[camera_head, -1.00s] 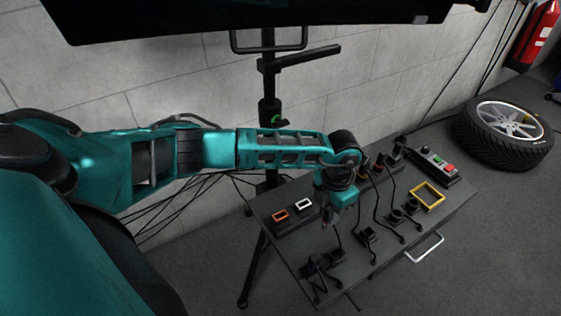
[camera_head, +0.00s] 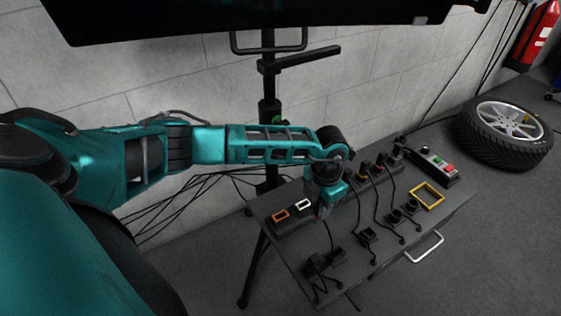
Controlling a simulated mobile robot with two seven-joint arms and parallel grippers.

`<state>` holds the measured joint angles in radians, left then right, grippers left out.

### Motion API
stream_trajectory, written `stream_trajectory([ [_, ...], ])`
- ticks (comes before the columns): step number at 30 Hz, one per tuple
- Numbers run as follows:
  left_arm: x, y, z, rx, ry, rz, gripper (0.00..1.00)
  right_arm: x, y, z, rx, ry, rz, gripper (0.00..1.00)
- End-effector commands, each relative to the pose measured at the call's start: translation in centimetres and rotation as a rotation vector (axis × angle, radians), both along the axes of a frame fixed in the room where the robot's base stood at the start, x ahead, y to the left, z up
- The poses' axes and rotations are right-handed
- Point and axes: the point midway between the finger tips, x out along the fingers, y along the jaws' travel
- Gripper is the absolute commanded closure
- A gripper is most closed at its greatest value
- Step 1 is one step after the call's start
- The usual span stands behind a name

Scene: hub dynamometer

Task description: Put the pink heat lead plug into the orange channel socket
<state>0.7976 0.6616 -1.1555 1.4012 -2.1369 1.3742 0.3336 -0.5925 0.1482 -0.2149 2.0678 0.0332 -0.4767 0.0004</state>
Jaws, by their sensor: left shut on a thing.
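My left gripper (camera_head: 323,211) points down over the left part of the dark bench top, just right of the white-framed socket (camera_head: 303,204). It is shut on a lead plug, which is mostly hidden by the fingers. A thin dark lead (camera_head: 330,238) hangs below it to the bench, and I cannot make out any pink. The orange-framed channel socket (camera_head: 280,215) is left of the white one on the same dark block, and its opening looks empty. The gripper is apart from the orange socket. My right gripper is not in view.
Several dark plugs and leads stand along the bench front (camera_head: 367,236). More leads run from a socket row (camera_head: 379,168) behind. A yellow frame (camera_head: 427,196) and a control box (camera_head: 439,166) with red and green buttons are at right. A stand post (camera_head: 269,110) rises behind.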

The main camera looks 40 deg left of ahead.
Motion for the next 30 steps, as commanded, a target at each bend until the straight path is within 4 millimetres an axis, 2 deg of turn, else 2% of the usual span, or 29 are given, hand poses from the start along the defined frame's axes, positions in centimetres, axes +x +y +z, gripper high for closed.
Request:
stream_trajectory([
  [6, -1.3, 0.4, 0.3, -0.001, 0.001, 0.000, 1.00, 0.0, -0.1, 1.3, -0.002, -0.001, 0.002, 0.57],
  [30, -5.8, 2.0, 0.2, 0.000, 0.001, -0.001, 1.00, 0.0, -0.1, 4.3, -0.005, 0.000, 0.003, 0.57],
])
